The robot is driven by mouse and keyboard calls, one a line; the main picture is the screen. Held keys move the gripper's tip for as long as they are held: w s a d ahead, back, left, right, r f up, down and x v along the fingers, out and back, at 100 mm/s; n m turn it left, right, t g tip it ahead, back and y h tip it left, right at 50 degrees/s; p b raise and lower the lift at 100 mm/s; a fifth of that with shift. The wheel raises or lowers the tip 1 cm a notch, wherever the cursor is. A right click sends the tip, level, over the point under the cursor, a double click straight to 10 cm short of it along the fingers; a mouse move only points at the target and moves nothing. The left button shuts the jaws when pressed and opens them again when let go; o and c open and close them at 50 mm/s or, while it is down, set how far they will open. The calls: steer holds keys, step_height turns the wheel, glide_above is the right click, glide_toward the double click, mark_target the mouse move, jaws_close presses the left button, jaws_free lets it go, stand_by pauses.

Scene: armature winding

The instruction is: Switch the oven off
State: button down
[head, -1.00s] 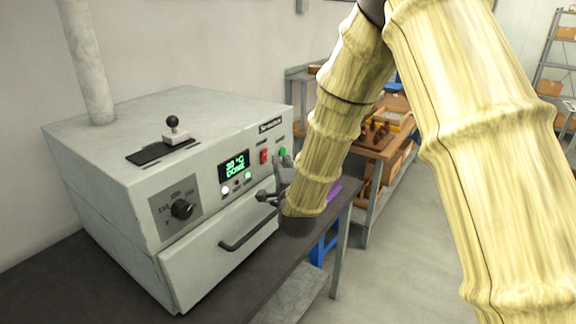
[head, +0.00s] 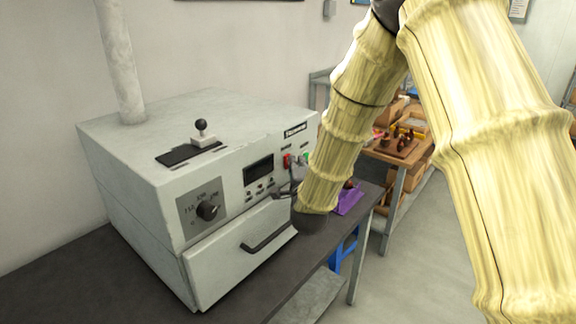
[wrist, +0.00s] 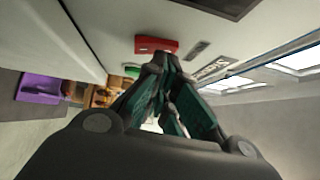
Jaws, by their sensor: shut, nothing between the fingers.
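The grey oven (head: 150,150) stands on a dark bench. Its display (head: 258,170) is dark and the small lamps below it are unlit. The red switch (head: 287,160) is on the front panel, right of the display, with a green button (head: 306,156) beside it. My gripper (head: 297,170) is at the panel by the red switch, partly hidden by my arm. In the wrist view, my gripper (wrist: 162,62) has its fingertips together just below the red switch (wrist: 157,44); I cannot tell whether they touch it. The green button also shows there (wrist: 132,71).
The oven has a dial (head: 208,211), a drawer handle (head: 268,230) and a black-knobbed lever (head: 201,130) on top. A purple object (head: 349,199) lies on the bench to the right. A wooden table (head: 398,152) with parts stands behind. Floor at right is clear.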

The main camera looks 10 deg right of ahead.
steer(key=s+d+r+b, duration=0.1)
steer(key=s+b, duration=0.3)
steer(key=s, duration=0.9)
steer(key=shift+d+r+b, duration=0.15)
steer(key=shift+d+b, duration=0.25)
steer(key=shift+d, duration=0.15)
steer(key=shift+d, duration=0.1)
